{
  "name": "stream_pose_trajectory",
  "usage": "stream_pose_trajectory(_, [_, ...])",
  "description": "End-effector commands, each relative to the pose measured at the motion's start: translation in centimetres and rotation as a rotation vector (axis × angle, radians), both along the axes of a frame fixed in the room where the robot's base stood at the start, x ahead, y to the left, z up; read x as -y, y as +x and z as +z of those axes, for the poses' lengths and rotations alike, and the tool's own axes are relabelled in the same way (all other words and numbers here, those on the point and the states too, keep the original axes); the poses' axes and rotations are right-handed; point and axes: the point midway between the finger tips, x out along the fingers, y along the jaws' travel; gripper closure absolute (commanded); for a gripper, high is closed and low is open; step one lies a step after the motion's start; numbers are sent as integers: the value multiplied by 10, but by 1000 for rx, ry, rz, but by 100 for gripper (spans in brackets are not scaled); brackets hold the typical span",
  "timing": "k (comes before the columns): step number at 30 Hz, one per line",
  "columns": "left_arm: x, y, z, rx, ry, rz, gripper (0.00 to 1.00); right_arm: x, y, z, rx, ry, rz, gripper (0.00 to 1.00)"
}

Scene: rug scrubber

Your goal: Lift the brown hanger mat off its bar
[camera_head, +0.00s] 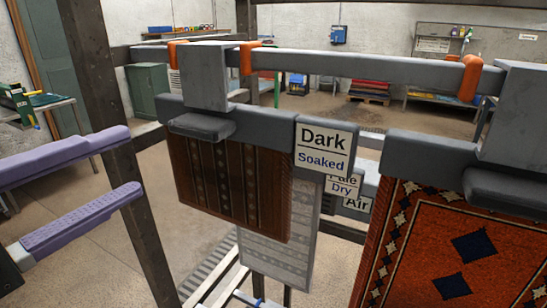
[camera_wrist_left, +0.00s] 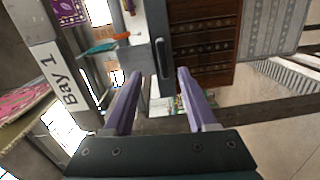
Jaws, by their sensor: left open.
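The brown patterned mat (camera_head: 228,188) hangs from a grey hanger (camera_head: 250,128), whose upper block (camera_head: 204,78) meets the long grey bar (camera_head: 350,67). A rounded grey grip (camera_head: 201,126) juts from the hanger's front. The mat also shows in the left wrist view (camera_wrist_left: 205,42), where the grey grip (camera_wrist_left: 162,58) lies just beyond the fingertips. My left gripper (camera_head: 132,162) has purple fingers spread wide, empty and left of the mat. It also shows in the left wrist view (camera_wrist_left: 160,73). My right gripper is not in view.
A "Dark Soaked" sign (camera_head: 323,148) sits at the hanger's right end. A grey mat (camera_head: 275,245) hangs behind the brown one. A red-orange mat (camera_head: 455,250) hangs at right. Orange pieces (camera_head: 470,78) sit on the bar. A dark post (camera_head: 98,80) stands behind my left gripper.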

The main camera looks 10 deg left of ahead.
Motion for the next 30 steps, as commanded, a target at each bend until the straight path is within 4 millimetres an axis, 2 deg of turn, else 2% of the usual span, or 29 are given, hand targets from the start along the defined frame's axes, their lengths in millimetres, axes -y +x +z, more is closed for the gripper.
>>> stream_pose_trajectory(1, [-5,2,-8,3,-32,21,43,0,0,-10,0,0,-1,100])
stream_pose_trajectory(5, [-9,14,-2,7,-71,45,43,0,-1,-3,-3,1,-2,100])
stream_pose_trajectory(10, [1,37,0,8,-70,44,43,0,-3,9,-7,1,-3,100])
stream_pose_trajectory(17, [8,55,-2,6,-68,42,43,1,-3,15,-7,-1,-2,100])
stream_pose_trajectory(24, [21,87,-3,7,-67,41,43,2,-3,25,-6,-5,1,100])
stream_pose_trajectory(30, [25,97,-5,6,-64,40,43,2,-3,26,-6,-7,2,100])
